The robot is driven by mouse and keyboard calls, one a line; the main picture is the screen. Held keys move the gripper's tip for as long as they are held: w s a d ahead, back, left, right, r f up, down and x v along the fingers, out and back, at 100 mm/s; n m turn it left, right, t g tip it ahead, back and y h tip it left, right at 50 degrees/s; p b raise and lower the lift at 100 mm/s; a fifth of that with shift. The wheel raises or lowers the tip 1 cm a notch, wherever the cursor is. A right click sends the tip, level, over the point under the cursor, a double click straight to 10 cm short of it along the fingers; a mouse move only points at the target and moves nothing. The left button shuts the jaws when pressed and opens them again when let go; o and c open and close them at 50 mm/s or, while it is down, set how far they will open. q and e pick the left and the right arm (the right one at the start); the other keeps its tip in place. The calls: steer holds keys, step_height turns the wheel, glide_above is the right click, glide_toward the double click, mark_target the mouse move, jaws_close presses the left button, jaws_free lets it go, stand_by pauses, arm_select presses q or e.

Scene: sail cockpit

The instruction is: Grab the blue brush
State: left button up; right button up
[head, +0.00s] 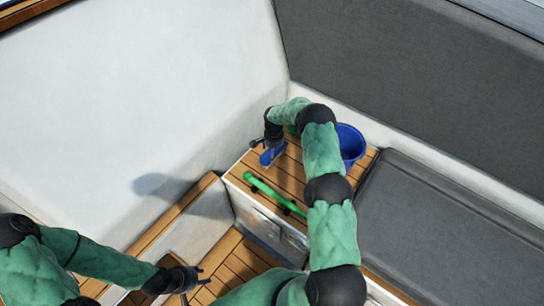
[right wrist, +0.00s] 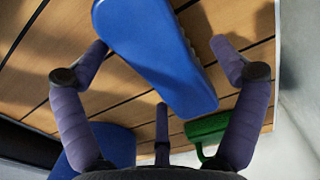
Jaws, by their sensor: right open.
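The blue brush (head: 272,155) lies on the slatted wooden top, partly hidden by my right gripper in the head view. In the right wrist view the blue brush (right wrist: 155,55) lies between the spread fingers, which do not visibly close on it. My right gripper (head: 268,143) is open above the brush; its fingers (right wrist: 160,46) show on both sides of it, with a third finger below. My left gripper (head: 197,286) is low at the bottom of the head view, away from the brush, with its fingers apart and empty.
A blue bucket (head: 350,143) stands right of my right forearm. A green handle (head: 270,192) lies near the wooden top's front edge. Another green object (right wrist: 208,130) is close to my right gripper. The white wall (head: 150,90) and grey cushion (head: 425,220) border the area.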

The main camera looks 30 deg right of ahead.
steer(key=shift+f, duration=0.4)
steer(key=c, duration=1.3)
steer(key=shift+r, duration=0.1)
steer(key=shift+c, duration=0.2)
